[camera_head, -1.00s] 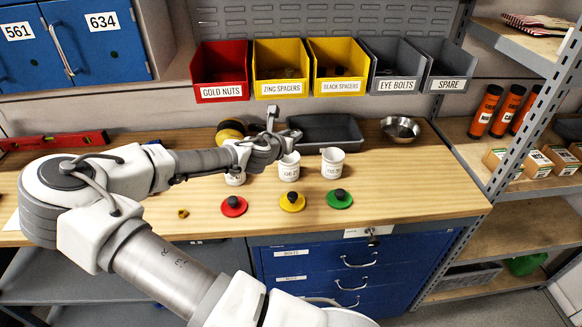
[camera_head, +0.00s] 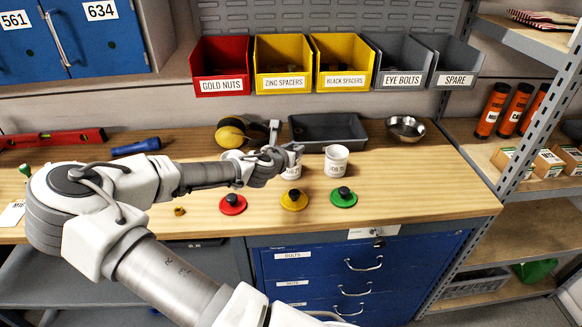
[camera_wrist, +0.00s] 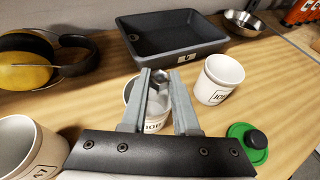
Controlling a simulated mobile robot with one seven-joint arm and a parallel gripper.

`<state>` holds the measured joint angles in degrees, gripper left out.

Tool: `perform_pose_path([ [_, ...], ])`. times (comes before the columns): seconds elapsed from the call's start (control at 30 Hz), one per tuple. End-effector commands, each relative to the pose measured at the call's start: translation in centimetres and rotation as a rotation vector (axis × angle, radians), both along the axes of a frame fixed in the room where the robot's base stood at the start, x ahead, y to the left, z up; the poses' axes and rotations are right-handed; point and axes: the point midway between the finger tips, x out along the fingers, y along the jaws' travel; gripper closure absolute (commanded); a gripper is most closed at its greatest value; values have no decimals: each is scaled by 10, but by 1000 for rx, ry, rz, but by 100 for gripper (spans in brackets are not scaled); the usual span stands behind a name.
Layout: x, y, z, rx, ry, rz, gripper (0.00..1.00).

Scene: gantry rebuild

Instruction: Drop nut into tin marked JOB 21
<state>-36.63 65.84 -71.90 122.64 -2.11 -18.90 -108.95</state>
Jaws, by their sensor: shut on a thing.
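My gripper (camera_wrist: 161,76) is shut on a grey hex nut (camera_wrist: 158,73), held between its fingertips. In the wrist view it lies over the mouth of the middle white tin (camera_wrist: 152,122), whose label begins JOB, its number hidden. The tin marked 21 (camera_wrist: 42,160) is at the lower left, partly cut off by the frame and my gripper. A third white tin (camera_wrist: 219,80) stands to the right. In the head view my gripper (camera_head: 296,150) is above the middle tin (camera_head: 292,172), and my arm mostly hides the left tin.
A grey tray (camera_head: 328,128) and a metal bowl (camera_head: 405,127) stand behind the tins. Yellow ear defenders (camera_head: 231,133) lie behind left. Red, yellow and green lids with black knobs (camera_head: 343,197) lie in front. A small brass-coloured piece (camera_head: 179,211) lies front left.

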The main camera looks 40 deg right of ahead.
Motion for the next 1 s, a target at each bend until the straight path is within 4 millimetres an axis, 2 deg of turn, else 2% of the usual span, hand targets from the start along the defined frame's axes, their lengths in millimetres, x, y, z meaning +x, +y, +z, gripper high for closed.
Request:
perform_pose_path([
  [0.03, 0, 0, 0, 0, 0, 0, 100],
  [0.07, 0, 0, 0, 0, 0, 0, 66],
  [0.23, 0, 0, 0, 0, 0, 0, 36],
  [0.67, -3, 6, 3, 0, 1, 0, 36],
  [1.0, -27, 48, 23, 1, -1, 3, 36],
])
